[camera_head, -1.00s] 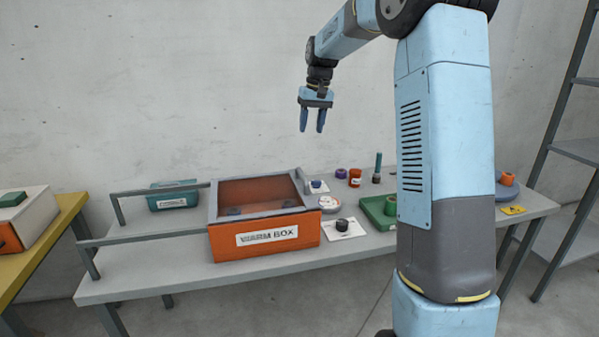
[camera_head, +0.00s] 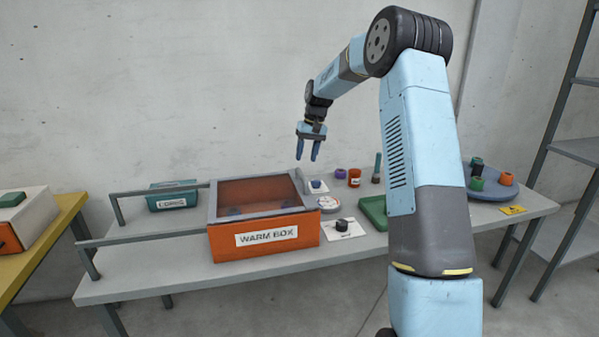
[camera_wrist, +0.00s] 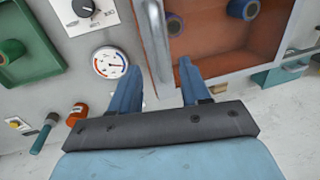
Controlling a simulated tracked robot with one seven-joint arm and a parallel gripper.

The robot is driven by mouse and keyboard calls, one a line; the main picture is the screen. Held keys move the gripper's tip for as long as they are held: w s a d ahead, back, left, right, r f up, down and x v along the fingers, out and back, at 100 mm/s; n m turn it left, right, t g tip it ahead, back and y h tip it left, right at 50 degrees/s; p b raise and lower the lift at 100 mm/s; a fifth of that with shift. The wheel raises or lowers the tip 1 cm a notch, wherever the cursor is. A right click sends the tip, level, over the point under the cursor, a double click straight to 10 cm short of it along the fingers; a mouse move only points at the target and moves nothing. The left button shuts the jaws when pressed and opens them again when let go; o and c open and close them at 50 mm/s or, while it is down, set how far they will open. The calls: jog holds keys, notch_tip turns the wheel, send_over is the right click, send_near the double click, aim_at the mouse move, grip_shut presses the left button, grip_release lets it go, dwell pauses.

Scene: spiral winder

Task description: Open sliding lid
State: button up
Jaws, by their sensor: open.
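The orange warm box (camera_head: 228,246) stands on the grey table, with its white label facing front. Its sliding lid (camera_head: 252,189) is a brownish see-through panel in a grey frame, and it covers the box. A raised grey handle bar (camera_head: 304,182) stands at the lid's right end. The handle also shows in the wrist view (camera_wrist: 156,40). My gripper (camera_head: 307,158) is open and empty, above the right end of the box. In the wrist view my gripper (camera_wrist: 158,72) has its fingers on either side of the handle's line; contact cannot be told.
Two grey rails (camera_head: 150,236) run left from the box. A teal bin (camera_head: 172,196) stands behind them. A round gauge (camera_head: 328,203), a dial plate (camera_head: 343,228), an orange jar (camera_head: 354,178) and a green tray (camera_head: 373,211) lie to the right. Round items show inside the box.

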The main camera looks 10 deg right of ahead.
aim_at(302, 173)
jog(key=f, duration=0.3)
jog(key=a+f, duration=0.1)
jog(key=f, duration=0.2)
jog(key=shift+a+f, duration=0.2)
jog(key=shift+f, duration=0.05)
grip_shut()
dwell(0.4)
